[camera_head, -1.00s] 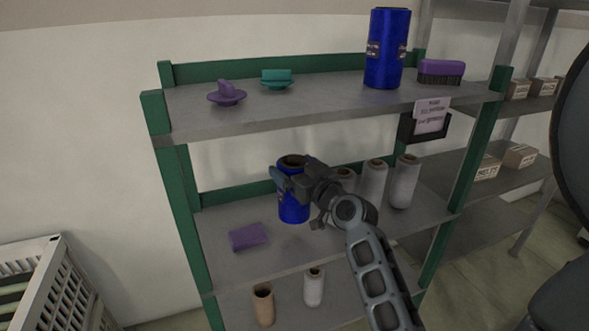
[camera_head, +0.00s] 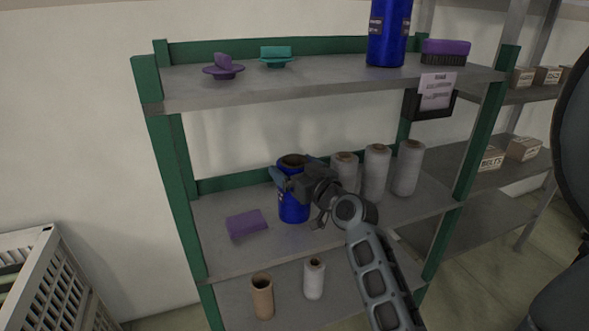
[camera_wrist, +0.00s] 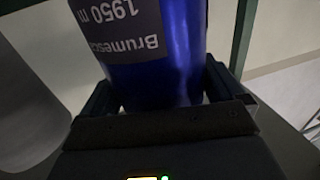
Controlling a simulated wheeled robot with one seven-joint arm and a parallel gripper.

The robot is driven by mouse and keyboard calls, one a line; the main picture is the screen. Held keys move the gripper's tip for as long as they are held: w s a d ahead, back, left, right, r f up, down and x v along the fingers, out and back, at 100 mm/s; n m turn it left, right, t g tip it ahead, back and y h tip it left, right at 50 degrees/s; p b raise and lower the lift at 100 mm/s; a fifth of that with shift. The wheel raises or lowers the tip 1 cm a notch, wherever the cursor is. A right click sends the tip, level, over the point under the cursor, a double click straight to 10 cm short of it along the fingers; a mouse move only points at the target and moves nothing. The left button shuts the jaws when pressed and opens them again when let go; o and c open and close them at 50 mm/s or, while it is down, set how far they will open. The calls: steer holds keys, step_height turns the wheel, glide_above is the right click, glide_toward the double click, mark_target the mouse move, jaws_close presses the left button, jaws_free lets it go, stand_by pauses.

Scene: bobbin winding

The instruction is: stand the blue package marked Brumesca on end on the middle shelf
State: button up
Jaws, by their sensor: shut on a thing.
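The blue package (camera_head: 293,207) is a blue roll with a brown core showing at its top. It stands upright on end at the middle shelf (camera_head: 225,255), and its lower end looks to be at the shelf surface. In the wrist view the blue package (camera_wrist: 165,70) fills the upper middle, with a dark label reading Brumesca, 1.950 m, upside down in the picture. My gripper (camera_head: 286,182) is shut on it, a jaw on either side in the wrist view (camera_wrist: 165,100). The arm hides part of its right side in the head view.
Several grey-white rolls (camera_head: 376,173) stand right of the package. A purple block (camera_head: 246,224) lies to its left. Another blue roll (camera_head: 388,35), a purple brush (camera_head: 445,52) and two knobbed items (camera_head: 223,68) are on the top shelf. Two small rolls (camera_head: 262,297) stand below.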

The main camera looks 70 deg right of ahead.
stand_by(0.4)
steer(key=o, duration=1.2)
steer(key=shift+o, duration=0.2)
steer(key=shift+f, duration=0.1)
steer(key=b+v, duration=0.1)
steer(key=v, duration=0.6)
steer(key=shift+s+a+b, duration=0.25)
steer(key=shift+s+b, duration=0.05)
steer(key=shift+b, duration=0.1)
